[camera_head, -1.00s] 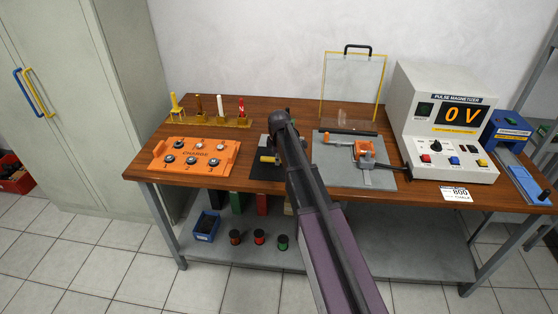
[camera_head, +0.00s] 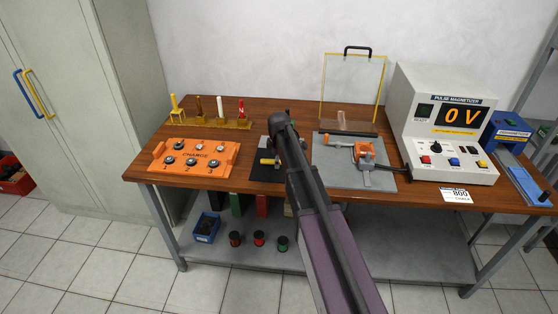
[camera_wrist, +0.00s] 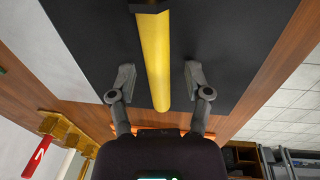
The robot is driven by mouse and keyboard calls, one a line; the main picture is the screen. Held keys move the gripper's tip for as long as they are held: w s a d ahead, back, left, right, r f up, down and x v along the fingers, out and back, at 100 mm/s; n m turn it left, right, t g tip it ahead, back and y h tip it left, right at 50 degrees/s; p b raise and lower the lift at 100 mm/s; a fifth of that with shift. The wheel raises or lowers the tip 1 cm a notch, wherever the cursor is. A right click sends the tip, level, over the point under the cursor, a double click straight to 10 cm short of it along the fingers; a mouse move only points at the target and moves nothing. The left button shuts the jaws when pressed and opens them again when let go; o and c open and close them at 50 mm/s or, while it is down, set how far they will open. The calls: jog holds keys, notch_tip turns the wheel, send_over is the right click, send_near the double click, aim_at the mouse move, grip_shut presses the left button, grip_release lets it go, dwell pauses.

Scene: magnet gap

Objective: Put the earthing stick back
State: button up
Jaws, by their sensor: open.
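A yellow rod (camera_wrist: 156,60), which looks like the earthing stick, lies over a black mat (camera_wrist: 235,50) in the wrist view. A dark piece shows at its upper end. In the head view only a short yellow part (camera_head: 266,161) shows on the mat, with the rest behind my arm. My gripper (camera_wrist: 159,72) is open, with one finger on each side of the rod and a visible gap on both sides. In the head view my arm hides the gripper.
A yellow-brown rack (camera_head: 240,124) with several upright pieces stands at the back left, behind an orange CHARGE board (camera_head: 196,158). A grey plate with an orange clamp (camera_head: 366,155) lies right of my arm. The pulse magnetizer (camera_head: 437,110) reads 0 V.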

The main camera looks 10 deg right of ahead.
notch_tip(320, 180, up, 12)
jog(key=s+p, duration=0.1)
jog(key=p, duration=1)
jog(key=shift+s+p, duration=0.4)
dwell(0.4)
jog(key=s+m+g, duration=0.1)
jog(key=s+m, duration=1.3)
jog(key=s, duration=1.3)
jog(key=shift+f+g, duration=0.15)
jog(key=shift+g, duration=0.15)
